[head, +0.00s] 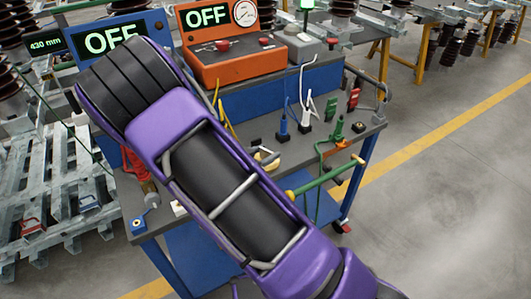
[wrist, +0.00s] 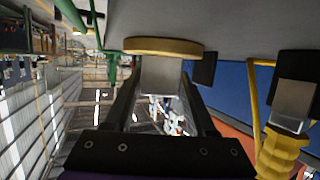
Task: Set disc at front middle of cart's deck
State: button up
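In the wrist view, which looks upside down, a flat tan disc (wrist: 163,46) shows edge-on with a grey metal block or stem on it. The two dark fingers of my gripper (wrist: 161,76) stand on either side of that grey part and appear shut on it. The disc is close to the grey deck surface (wrist: 235,28); I cannot tell whether it touches.
An orange unit (head: 233,60) and a display box (head: 112,40) reading OFF stand at the cart's back. Several small clamps and tools, including a green one (head: 336,130), crowd the right. A yellow-handled tool (wrist: 281,152) is beside my gripper.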

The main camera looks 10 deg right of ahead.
jog(key=o, duration=0.4)
jog(key=p+v, duration=0.1)
jog(key=v, duration=1.1)
jog(key=shift+s+d+r+p, duration=0.1)
jog(key=shift+r+p, duration=0.05)
jog(key=shift+p, duration=0.25)
